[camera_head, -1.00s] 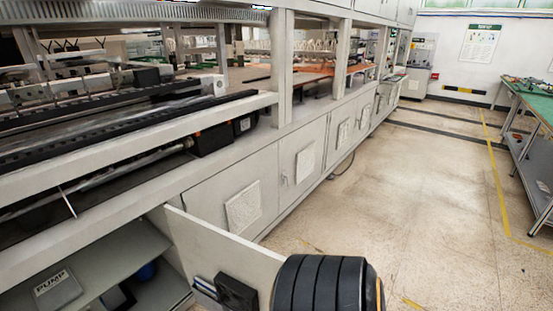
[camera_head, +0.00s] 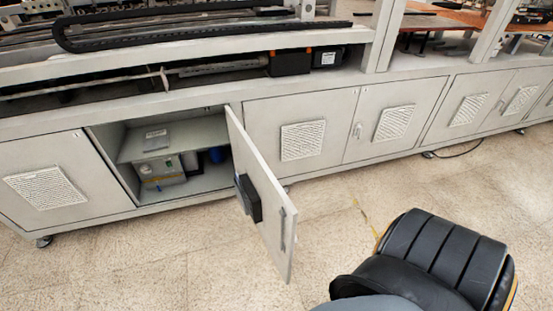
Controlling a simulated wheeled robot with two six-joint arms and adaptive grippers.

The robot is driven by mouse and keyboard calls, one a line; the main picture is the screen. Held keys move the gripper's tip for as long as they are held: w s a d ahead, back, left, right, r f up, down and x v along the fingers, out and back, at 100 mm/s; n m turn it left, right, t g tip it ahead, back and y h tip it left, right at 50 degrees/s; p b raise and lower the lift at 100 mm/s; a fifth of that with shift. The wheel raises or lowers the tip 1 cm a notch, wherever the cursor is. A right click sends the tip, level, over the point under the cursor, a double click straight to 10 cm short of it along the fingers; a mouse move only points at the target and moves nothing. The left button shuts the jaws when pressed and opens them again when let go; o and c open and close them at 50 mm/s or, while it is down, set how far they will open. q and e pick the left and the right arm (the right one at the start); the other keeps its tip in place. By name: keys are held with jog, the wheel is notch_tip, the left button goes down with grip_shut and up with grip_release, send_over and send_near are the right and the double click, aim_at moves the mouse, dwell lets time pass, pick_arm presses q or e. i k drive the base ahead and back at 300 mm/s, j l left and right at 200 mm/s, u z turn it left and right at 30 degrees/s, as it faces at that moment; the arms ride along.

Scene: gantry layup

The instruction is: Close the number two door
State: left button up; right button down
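One cabinet door (camera_head: 258,180) stands open, swung out from the right side of its compartment. I see no readable number on the door.
Closed vented doors stand to the left (camera_head: 45,190) and right (camera_head: 302,135) of the opening. A machine bed with a black cable chain (camera_head: 200,32) runs above the cabinets. A cable (camera_head: 462,152) lies by the cabinet foot at right.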

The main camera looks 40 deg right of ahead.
aim_at(263, 198)
jog(key=l+u, duration=0.1)
jog(key=l, duration=0.85)
jog(key=k+l, duration=0.15)
jog(key=l, duration=0.8)
jog(key=i+l, duration=0.15)
jog(key=l, duration=0.15)
jog(key=i+l+u, duration=0.1)
jog(key=l, duration=0.25)
jog(key=k+l+u, duration=0.15)
jog(key=l, duration=0.25)
jog(key=k+l+u, duration=0.2)
jog(key=l, duration=0.15)
